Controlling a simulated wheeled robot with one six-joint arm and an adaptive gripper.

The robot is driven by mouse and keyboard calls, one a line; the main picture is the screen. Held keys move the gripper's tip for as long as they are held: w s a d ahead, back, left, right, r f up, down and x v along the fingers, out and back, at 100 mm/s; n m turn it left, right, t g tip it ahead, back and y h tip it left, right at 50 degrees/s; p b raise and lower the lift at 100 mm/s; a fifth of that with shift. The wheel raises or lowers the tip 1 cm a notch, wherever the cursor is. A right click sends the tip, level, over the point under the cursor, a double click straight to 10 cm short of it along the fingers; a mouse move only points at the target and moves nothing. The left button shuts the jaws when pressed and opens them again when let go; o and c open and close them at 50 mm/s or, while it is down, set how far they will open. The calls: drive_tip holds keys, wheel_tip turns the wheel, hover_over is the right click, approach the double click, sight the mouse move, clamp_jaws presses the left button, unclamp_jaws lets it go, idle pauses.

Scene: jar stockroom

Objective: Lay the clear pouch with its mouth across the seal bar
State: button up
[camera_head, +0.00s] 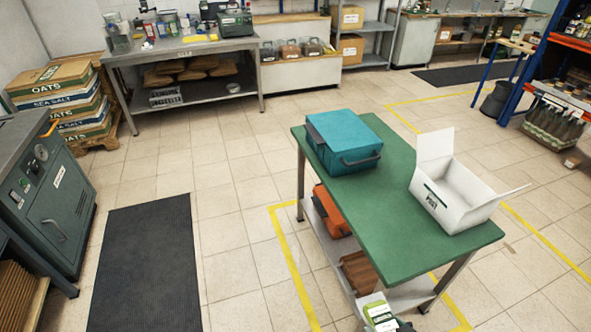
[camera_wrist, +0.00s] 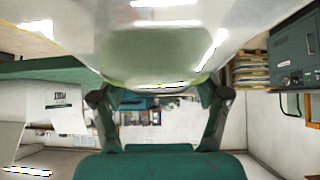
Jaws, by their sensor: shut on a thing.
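My gripper (camera_wrist: 160,96) shows in the wrist view, with a dark finger at each side. It is shut on a large, glossy, see-through thing that looks like the clear pouch (camera_wrist: 150,50). The pouch fills the upper middle of that view, and a thin yellowish edge shows near the fingertips. I cannot tell which edge is its mouth.
A green-topped table (camera_head: 400,245) bears a teal case (camera_head: 343,140) and an open white box (camera_head: 450,195). A dark cabinet (camera_head: 50,195) stands at the left beside a black mat (camera_head: 145,270). The tiled floor between is clear.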

sight(372, 302)
drive_tip(key=shift+m+h, duration=0.6)
drive_tip(key=shift+m, duration=0.2)
drive_tip(key=w+f, duration=0.1)
drive_tip(key=w, duration=0.2)
drive_tip(key=w+f, duration=0.1)
drive_tip(key=w, duration=0.1)
drive_tip(key=w+a+f, duration=0.1)
drive_tip(key=w, duration=0.2)
drive_tip(key=shift+w+f, duration=0.35)
drive_tip(key=w+a+f+m+h, duration=0.1)
drive_tip(key=w+a+f, duration=0.15)
drive_tip(key=w, duration=0.45)
drive_tip(key=s+f, duration=0.4)
drive_tip(key=f, duration=0.2)
drive_tip(key=shift+s+a, duration=0.35)
